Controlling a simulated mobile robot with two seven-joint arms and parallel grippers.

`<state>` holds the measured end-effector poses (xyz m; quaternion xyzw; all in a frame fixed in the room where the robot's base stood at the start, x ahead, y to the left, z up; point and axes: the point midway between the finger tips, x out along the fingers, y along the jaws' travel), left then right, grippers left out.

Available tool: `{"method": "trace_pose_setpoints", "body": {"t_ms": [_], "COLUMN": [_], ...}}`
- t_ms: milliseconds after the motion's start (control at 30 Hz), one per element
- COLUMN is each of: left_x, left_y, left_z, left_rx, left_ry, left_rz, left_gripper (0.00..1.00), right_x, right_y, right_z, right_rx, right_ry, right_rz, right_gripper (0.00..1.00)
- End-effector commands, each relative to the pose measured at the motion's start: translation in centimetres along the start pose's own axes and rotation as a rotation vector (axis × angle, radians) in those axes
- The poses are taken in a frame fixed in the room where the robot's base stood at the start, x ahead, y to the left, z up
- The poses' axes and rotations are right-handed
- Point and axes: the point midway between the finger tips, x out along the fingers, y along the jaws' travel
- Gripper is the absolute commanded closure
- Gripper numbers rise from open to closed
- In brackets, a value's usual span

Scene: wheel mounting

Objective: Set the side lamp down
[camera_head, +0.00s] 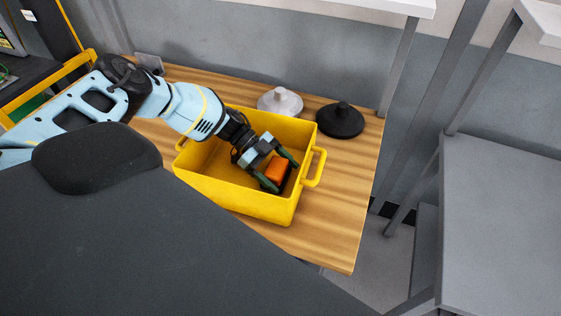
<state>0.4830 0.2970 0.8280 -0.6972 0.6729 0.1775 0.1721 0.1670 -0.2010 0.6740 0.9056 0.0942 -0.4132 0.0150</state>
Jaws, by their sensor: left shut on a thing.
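My left gripper (281,172) reaches down into a yellow box (240,198) with side handles. It is shut on the side lamp (278,168), a small orange block, and holds it inside the box near the right wall. I cannot tell whether the lamp touches the box floor. The gripper fingers cover part of the lamp. My right gripper is not in view.
The yellow box stands on a wooden table (345,215). Behind it are a white knobbed disc (280,103) and a black knobbed disc (340,120). A grey surface (500,220) stands at right. The table is clear right of the box.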

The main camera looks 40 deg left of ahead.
Motion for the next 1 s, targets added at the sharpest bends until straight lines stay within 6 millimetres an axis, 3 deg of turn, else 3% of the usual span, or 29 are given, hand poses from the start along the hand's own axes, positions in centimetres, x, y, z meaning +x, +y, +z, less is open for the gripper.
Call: {"method": "trace_pose_setpoints", "body": {"t_ms": [133,167,300,600,1000], "left_x": [0.2,0.2,0.2,-0.1,-6.0], "left_y": [0.0,0.0,0.0,0.0,0.0], "left_z": [0.4,0.4,0.3,-0.2,0.1], "left_rx": [-0.002,-0.001,-0.001,0.001,-0.001], "left_ry": [0.001,0.000,0.000,-0.001,-0.001], "left_rz": [0.000,0.000,0.000,0.000,-0.001], "left_gripper": [0.45,0.16,0.00,0.00,0.00], "right_x": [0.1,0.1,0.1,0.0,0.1], "right_y": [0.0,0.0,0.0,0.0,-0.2], "right_z": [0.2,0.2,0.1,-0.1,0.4], "right_rx": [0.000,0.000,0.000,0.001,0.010], "right_ry": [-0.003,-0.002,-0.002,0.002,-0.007], "right_rz": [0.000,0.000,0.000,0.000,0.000], "right_gripper": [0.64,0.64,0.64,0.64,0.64]}}
